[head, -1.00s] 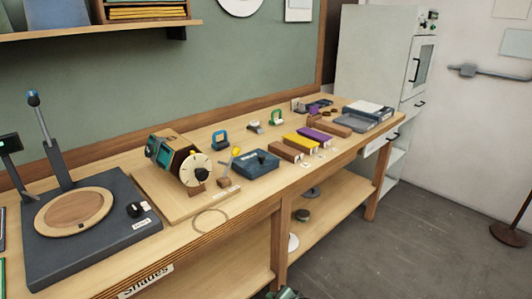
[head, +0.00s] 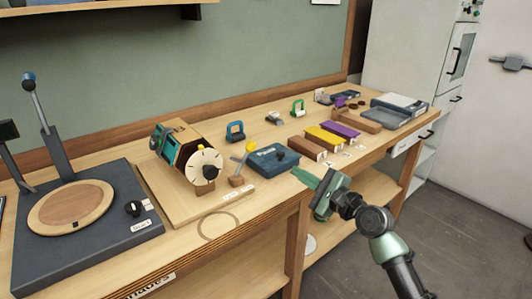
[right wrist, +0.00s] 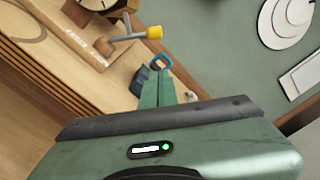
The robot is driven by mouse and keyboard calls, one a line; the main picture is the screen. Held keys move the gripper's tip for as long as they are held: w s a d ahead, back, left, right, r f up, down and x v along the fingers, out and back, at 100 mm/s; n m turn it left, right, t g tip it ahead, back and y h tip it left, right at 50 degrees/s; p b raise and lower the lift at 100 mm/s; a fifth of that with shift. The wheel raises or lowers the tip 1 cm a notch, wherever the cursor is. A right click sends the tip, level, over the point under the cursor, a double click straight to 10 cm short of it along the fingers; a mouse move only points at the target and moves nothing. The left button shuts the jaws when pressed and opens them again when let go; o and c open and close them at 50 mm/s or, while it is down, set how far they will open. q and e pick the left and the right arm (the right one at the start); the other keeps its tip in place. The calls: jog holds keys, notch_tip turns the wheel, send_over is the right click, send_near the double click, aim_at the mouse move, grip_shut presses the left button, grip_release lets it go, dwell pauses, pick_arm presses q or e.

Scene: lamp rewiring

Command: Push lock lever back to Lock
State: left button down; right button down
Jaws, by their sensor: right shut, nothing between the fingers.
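The lock lever (head: 243,159) is a grey bar with a yellow tip on a small wooden block, beside the cream dial (head: 206,166) at the front edge of a wooden board. In the right wrist view the lever (right wrist: 130,32) lies at top centre, its yellow tip pointing right. My right gripper (head: 303,177) is shut and empty, in front of the bench edge, to the right of the lever and apart from it. Its closed green fingers (right wrist: 164,79) point into the bench scene in the wrist view. The label by the lever is too small to read. My left gripper is not in view.
A dark blue tray (head: 273,160) stands right of the lever, near my right fingers. Brown, yellow and purple blocks (head: 325,138) lie farther right. A wire ring (head: 217,225) lies in front of the board. A dark base with a round wooden plate (head: 32,223) stands at left.

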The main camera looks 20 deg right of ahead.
aim_at(244, 159)
jog(key=a+r+p+x, duration=0.1)
jog(key=a+x, duration=0.1)
jog(key=x, duration=1.1)
jog(key=shift+s+p, duration=0.3)
jog(key=shift+s, duration=0.1)
jog(key=shift+r, duration=0.1)
jog(key=shift+a+r, duration=0.1)
jog(key=shift+r, duration=0.05)
